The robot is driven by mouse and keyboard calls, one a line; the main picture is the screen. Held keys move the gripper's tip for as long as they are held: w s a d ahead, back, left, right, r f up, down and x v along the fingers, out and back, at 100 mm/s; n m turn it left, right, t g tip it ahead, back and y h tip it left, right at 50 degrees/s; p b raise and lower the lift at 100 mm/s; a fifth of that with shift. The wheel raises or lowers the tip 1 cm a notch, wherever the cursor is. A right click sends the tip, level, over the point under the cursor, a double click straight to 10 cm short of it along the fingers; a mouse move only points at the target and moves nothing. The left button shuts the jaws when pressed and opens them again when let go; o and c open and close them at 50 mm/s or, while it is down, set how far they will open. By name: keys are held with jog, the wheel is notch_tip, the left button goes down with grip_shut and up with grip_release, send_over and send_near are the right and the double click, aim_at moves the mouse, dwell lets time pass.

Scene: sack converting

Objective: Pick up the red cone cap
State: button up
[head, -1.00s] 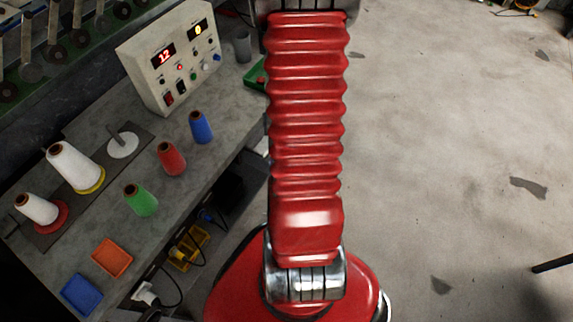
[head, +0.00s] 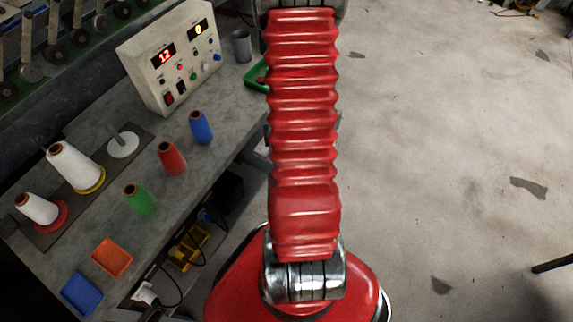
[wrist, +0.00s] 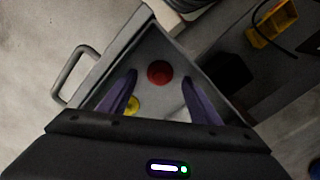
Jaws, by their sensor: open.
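The red cone cap (wrist: 159,72) shows in the wrist view as a round red disc. It lies inside what looks like an open grey drawer with a bar handle (wrist: 75,75). My gripper (wrist: 159,82) is open, with its two dark purple fingers apart on either side of the cap in the picture. No contact shows, and the height above the cap is hard to tell. A yellow cap (wrist: 132,105) is partly hidden behind the left finger. In the head view my red arm hides the gripper and the red cap.
The drawer's walls surround the caps. The grey bench (head: 75,215) on the left carries red (head: 171,158), green (head: 139,200) and blue (head: 201,127) cones, white spools, a control box (head: 172,60) and small trays. A yellow item (wrist: 272,22) and cable lie beyond the drawer. Open floor is right.

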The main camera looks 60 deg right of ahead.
jog(key=shift+f, duration=1.15)
jog(key=shift+c, duration=0.5)
jog(key=c, duration=1)
jog(key=shift+r, duration=0.15)
notch_tip(320, 180, up, 10)
jog(key=shift+s, duration=0.1)
